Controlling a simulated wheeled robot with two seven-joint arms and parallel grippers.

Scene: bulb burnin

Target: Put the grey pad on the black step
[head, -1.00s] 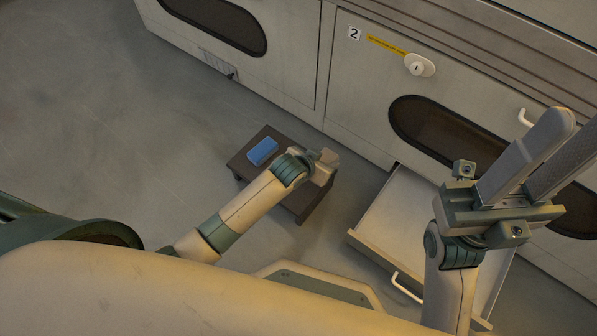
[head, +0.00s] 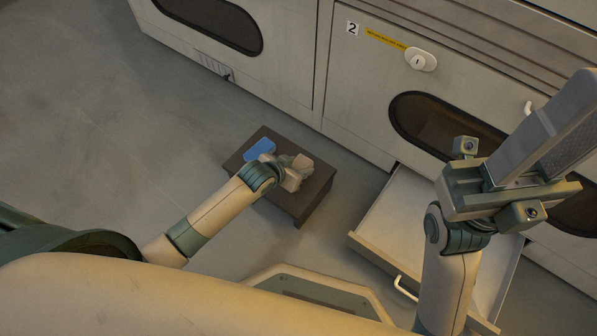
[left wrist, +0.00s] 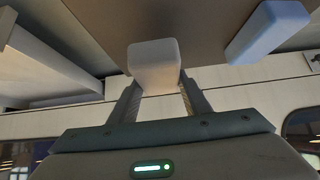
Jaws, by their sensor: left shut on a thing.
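The black step (head: 310,205), a low dark stool, stands on the floor in front of the cabinets. A blue block (head: 259,150) lies on its far left part; it also shows in the left wrist view (left wrist: 268,32). My left gripper (head: 298,171) is over the step, right of the blue block. In the left wrist view it is shut on the pale grey pad (left wrist: 155,62), held between the fingertips. The pad is against or close above the step's top; I cannot tell if they touch. My right gripper (head: 550,125) is raised at the right, fingers apart and empty.
An open, empty-looking drawer (head: 410,210) with a white handle juts out right of the step. The cabinet front (head: 365,110), marked 2, stands behind. The floor (head: 110,130) to the left is clear.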

